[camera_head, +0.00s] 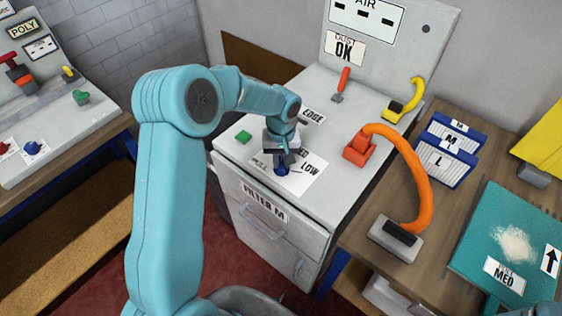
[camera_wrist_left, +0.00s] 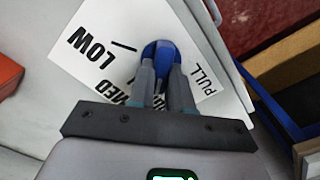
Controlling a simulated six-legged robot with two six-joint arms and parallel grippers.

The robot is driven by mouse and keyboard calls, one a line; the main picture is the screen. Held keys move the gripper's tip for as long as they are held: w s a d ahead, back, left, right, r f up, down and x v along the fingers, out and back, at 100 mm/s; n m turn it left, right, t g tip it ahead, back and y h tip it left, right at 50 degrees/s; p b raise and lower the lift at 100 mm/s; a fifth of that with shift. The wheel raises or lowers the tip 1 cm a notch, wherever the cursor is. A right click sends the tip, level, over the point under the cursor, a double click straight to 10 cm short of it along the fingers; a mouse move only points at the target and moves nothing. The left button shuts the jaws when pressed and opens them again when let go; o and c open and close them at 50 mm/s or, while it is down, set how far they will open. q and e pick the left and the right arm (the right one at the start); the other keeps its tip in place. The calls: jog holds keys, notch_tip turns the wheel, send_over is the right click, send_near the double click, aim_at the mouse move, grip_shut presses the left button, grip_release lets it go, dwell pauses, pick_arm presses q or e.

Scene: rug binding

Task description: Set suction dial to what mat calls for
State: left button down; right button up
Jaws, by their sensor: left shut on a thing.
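The blue suction dial (camera_head: 282,169) sits on a white label plate (camera_head: 300,180) on top of the grey cabinet. The plate reads LOW, MED and PULL in the left wrist view, with some lettering hidden by my fingers. My left gripper (camera_head: 283,160) is shut on the dial from above; the dial (camera_wrist_left: 160,52) shows between its fingers (camera_wrist_left: 160,80) in the left wrist view. Which mark the dial points to is hard to tell. The teal mat (camera_head: 470,245) at the right bears a label (camera_head: 505,277) reading MED and a pale heap of dust.
An orange hose (camera_head: 418,175) arches from a red fitting (camera_head: 358,148) to a grey nozzle head (camera_head: 396,238). Filters marked M (camera_head: 452,138) and L (camera_head: 443,165) stand on the wooden bench. A green button (camera_head: 243,137) is left of the dial. The cabinet front reads FILTER M.

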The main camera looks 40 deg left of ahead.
pick_arm(q)
jog(key=m+b, duration=0.1)
jog(key=m, duration=0.2)
jog(key=shift+d+f+m, duration=0.1)
jog(key=shift+d+m, duration=0.05)
jog(key=shift+m, duration=0.25)
jog(key=shift+d+m+b, duration=0.1)
jog(key=shift+m+b, duration=0.35)
jog(key=shift+m, duration=1.75)
jog(key=c, duration=1)
grip_release()
jog(key=shift+c, duration=0.2)
